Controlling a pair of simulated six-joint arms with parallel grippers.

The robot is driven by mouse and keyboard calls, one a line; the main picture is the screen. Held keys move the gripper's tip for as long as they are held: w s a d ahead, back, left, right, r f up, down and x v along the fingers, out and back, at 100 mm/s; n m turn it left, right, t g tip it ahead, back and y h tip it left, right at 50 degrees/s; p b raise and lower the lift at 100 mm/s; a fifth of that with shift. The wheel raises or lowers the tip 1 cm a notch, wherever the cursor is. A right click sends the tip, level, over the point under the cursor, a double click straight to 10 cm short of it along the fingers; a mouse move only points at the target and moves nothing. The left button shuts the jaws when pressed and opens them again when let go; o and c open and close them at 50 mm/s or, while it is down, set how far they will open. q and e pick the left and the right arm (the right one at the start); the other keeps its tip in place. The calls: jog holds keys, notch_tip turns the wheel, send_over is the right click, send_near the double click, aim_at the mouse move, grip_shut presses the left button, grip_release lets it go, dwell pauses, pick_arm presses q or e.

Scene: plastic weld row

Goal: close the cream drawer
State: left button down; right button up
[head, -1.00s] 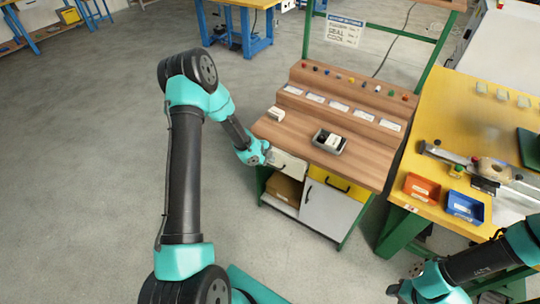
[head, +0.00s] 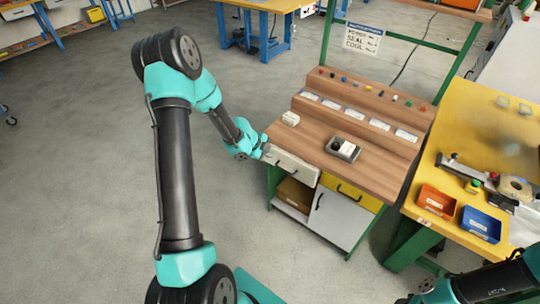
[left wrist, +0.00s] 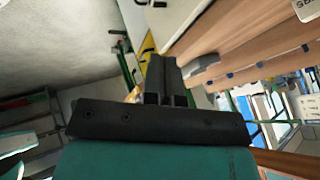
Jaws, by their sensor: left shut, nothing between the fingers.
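The cream drawer (head: 300,171) is at the upper left of the wooden workbench's front, with a dark handle. Its front looks roughly in line with the yellow drawer (head: 350,191) beside it; a small gap cannot be judged. My left gripper (head: 264,151) is shut and empty at the drawer's left end, close to its front; contact cannot be told. In the left wrist view its fingers (left wrist: 164,75) are together, with a cream panel (left wrist: 178,14) just beyond them.
Under the cream drawer is an open shelf with a brown box (head: 294,193); a grey door (head: 339,219) is beside it. A grey tray (head: 343,149) and a white block (head: 290,118) lie on the benchtop. A yellow table (head: 430,205) stands right. Floor at left is clear.

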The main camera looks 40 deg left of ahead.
pick_arm(q)
jog(key=c, duration=1.6)
grip_release()
jog(key=shift+f, duration=0.3)
jog(key=shift+o, duration=0.6)
notch_tip(320, 180, down, 10)
jog(key=s+m+t+h, duration=0.1)
jog(key=m+t+h, duration=0.3)
jog(key=shift+s+m, duration=0.2)
jog(key=shift+m, duration=0.1)
jog(key=s+a+f+m+t, duration=0.2)
jog(key=s+a+f+t, duration=0.1)
jog(key=s+f+t, duration=0.4)
jog(key=shift+f+t+y, duration=0.4)
jog(key=shift+t, duration=0.4)
jog(key=shift+w+d, duration=0.1)
jog(key=x, duration=1.7)
jog(key=shift+w+d, duration=0.1)
jog(key=shift+d, duration=0.05)
